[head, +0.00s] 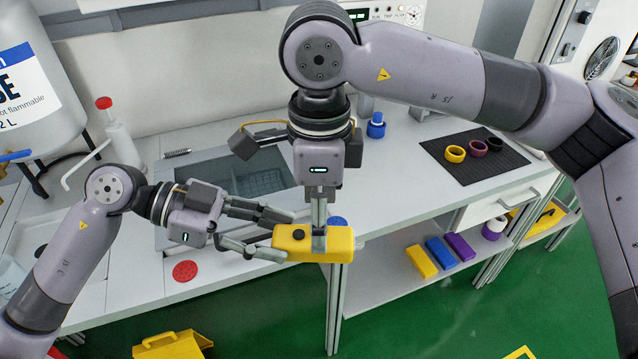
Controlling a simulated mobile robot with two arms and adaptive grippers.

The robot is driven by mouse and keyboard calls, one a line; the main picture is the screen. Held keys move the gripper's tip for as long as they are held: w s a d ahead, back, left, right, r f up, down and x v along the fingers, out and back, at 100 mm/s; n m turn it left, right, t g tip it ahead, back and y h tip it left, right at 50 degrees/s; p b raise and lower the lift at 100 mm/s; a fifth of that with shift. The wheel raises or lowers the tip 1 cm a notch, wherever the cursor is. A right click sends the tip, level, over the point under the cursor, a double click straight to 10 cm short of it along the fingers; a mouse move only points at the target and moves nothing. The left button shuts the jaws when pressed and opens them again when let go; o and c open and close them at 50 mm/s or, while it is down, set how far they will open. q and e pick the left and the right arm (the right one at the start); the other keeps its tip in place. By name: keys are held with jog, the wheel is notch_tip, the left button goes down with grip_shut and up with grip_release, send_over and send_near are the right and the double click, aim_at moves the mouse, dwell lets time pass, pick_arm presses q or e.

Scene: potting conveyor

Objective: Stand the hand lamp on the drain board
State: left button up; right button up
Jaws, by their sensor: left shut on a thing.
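The hand lamp looks to be the yellow block-shaped body (340,245) with a dark knob, held level in front of the bench edge. My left gripper (280,236) is shut on its left end, one finger behind and one in front. My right gripper (319,240) points down from above. Its fingers show edge-on and overlap the lamp's middle, so whether they grip it is hidden. A dark ribbed board (500,171) lies on the bench at the right and looks like the drain board. Several rings stand on its back part; its front part is bare.
A sink (215,180) is set in the bench behind my grippers. A red disc (186,271) lies at the front left. A blue-capped bottle (376,126) stands behind. Coloured blocks (440,252) lie on the lower shelf. The bench left of the ribbed board is clear.

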aim_at(340, 239)
jog(key=shift+f, duration=2.8)
jog(key=c, duration=1.2)
pick_arm(q)
jog(key=o, duration=1.3)
pick_arm(e)
jog(key=shift+c, duration=1.1)
